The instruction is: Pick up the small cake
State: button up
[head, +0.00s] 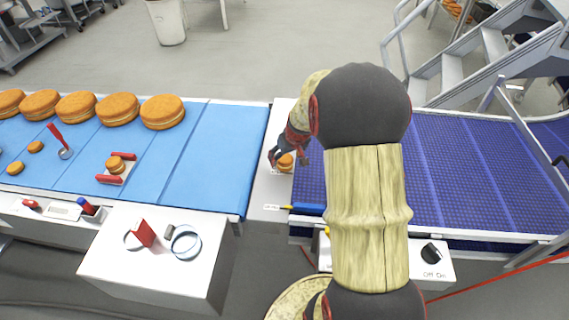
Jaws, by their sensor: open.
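A small cake (286,161), round and golden brown, sits on the pale strip between the blue belt and the dark blue grid belt. My gripper (287,154) is right at this cake, with a dark finger on its left side and another part on its right. The jaws are open, and part of the cake is hidden by the gripper. I cannot tell whether the fingers touch it. Another small cake (115,164) sits on a white holder with red ends on the blue belt. Two more small cakes lie at the far left, one of them here (36,146).
Several large cakes (118,109) line the back of the blue belt (215,150). A red-handled ladle (62,145) lies there too. A white box (160,265) with rings stands in front. The grid belt (460,170) at right is clear; metal stairs (480,50) rise behind it.

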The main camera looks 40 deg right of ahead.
aim_at(286, 158)
jog(key=x, duration=0.3)
jog(key=shift+w+b, duration=0.1)
jog(key=shift+b, duration=0.2)
jog(key=c, duration=0.3)
jog(key=c, duration=0.6)
